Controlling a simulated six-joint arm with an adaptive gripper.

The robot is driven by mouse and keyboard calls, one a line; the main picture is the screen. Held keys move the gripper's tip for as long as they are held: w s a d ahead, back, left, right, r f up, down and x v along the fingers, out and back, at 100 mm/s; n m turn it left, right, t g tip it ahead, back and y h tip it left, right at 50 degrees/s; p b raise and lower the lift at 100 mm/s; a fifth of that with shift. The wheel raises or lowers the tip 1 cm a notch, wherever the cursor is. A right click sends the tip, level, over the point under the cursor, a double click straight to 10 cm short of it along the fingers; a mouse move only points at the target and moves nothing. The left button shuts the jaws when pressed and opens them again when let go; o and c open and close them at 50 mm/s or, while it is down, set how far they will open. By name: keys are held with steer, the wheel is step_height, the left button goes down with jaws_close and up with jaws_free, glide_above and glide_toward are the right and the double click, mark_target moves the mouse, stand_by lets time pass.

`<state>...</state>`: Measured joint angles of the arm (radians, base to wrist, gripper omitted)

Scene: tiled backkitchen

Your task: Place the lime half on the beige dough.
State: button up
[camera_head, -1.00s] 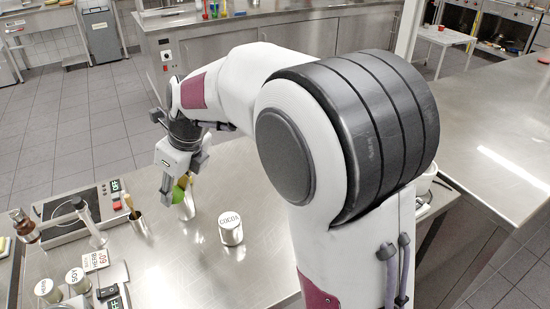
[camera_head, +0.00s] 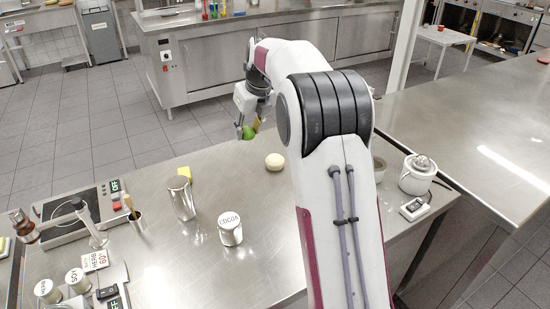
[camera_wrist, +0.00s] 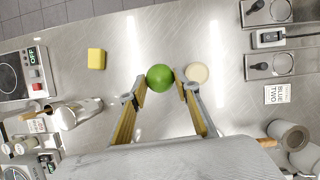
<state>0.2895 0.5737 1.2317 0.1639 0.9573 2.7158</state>
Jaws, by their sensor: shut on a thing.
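My gripper (camera_head: 251,131) is shut on the green lime half (camera_head: 248,133) and holds it above the steel table, at the table's far edge in the head view. In the wrist view the lime half (camera_wrist: 160,77) sits between the two fingertips, its round green side showing. The beige dough (camera_head: 275,161) is a pale ball on the table, to the right of and nearer than the lime half in the head view. In the wrist view the dough (camera_wrist: 197,73) shows just right of the lime half, partly behind the right finger.
A steel shaker (camera_head: 181,198) and a cocoa tin (camera_head: 230,230) stand left of my arm. A yellow block (camera_wrist: 96,59) lies beyond the shaker. A hot plate (camera_head: 80,213) is at the left, a white lidded pot (camera_head: 417,175) at the right. The table around the dough is clear.

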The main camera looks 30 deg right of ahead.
steer(key=m, duration=0.1)
glide_above(275, 157)
steer(key=s, duration=0.1)
step_height(275, 157, down, 3)
steer(key=shift+s+a+r, duration=0.1)
steer(key=shift+f, duration=2)
steer(key=shift+f, duration=2)
steer(key=shift+f, duration=0.1)
steer(key=o, duration=1.1)
